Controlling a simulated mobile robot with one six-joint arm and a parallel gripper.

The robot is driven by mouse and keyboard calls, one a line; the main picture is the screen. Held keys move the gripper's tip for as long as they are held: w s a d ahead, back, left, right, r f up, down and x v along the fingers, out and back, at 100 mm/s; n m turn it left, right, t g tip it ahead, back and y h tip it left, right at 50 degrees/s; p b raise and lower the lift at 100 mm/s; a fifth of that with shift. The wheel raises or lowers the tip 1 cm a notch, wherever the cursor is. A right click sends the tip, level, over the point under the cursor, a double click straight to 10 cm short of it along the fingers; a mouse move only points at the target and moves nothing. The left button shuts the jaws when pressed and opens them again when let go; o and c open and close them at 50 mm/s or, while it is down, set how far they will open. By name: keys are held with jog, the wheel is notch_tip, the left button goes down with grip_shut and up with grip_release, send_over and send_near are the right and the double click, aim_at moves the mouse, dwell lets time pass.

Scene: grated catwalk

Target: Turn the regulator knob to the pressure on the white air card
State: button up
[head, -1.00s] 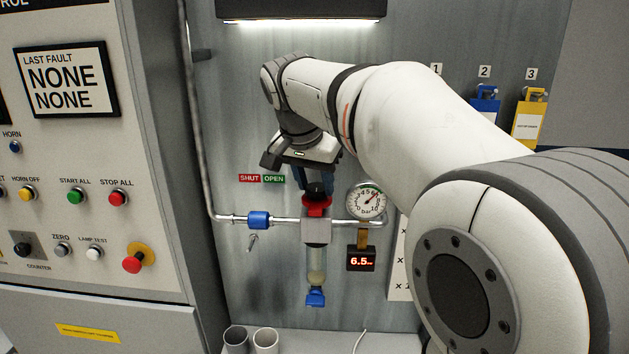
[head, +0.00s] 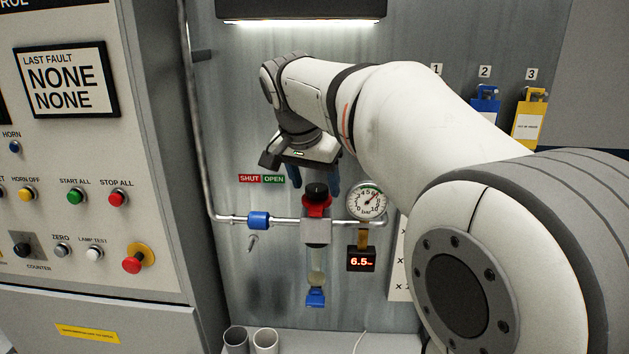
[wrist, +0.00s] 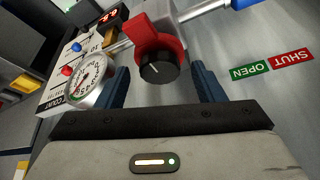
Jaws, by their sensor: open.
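The regulator knob (head: 316,190) is black, on top of a red collar (head: 318,204) above the regulator's clear bowl. It also shows in the wrist view (wrist: 158,68), between and beyond my blue fingertips. My gripper (head: 315,178) is open above the knob; in the wrist view its fingers (wrist: 163,85) stand apart, one on each side, not touching it. The round gauge (head: 366,201) sits right of the regulator, its needle pointing up and right. A display (head: 361,259) below reads 6.5. A white card (head: 400,262) is mostly hidden behind my arm; no pressure on it is readable.
A pipe with a blue valve body (head: 258,220) runs left of the regulator, under SHUT and OPEN labels (head: 262,179). Two cups (head: 265,339) stand below. A control cabinet (head: 95,255) is at left. Blue and yellow tagged locks (head: 529,122) hang at right.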

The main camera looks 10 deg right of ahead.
jog(key=v, duration=0.7)
jog(key=shift+a+r, duration=0.15)
jog(key=shift+r, duration=0.15)
jog(key=shift+s, duration=0.15)
jog(key=s+d+f+n+y, duration=0.1)
jog(key=s+f+n, duration=0.3)
jog(key=s+f, duration=0.5)
jog(key=s+d+f+n+y, duration=0.1)
jog(key=s+f+n, duration=0.3)
jog(key=s+f, duration=0.6)
notch_tip(320, 180, down, 6)
jog(key=shift+s+f+y, duration=0.2)
jog(key=shift+s+y, duration=0.15)
jog(key=shift+y, duration=0.05)
jog(key=shift+c, duration=0.2)
